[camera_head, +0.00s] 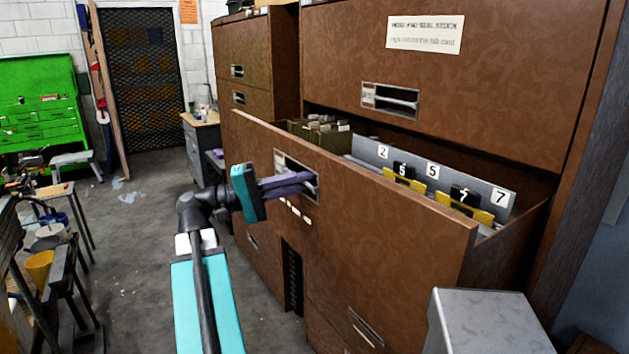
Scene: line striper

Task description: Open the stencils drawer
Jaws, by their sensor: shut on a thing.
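The stencils drawer (400,215) is a wide brown drawer in the large cabinet on the right. It stands pulled out, and its inside shows from above. In it are grey number plates (432,172) and black and yellow stencil pieces (465,197). Boxes (322,135) sit in its far left part. My gripper (312,184) is at the drawer's front, shut on the recessed metal handle (283,160). The fingers hide part of the handle.
A closed upper drawer (450,60) with a paper label is above. A grey metal box (485,325) stands at the lower right. A green tool chest (42,110), stools and buckets are at the left. The grey floor (140,230) between is mostly clear.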

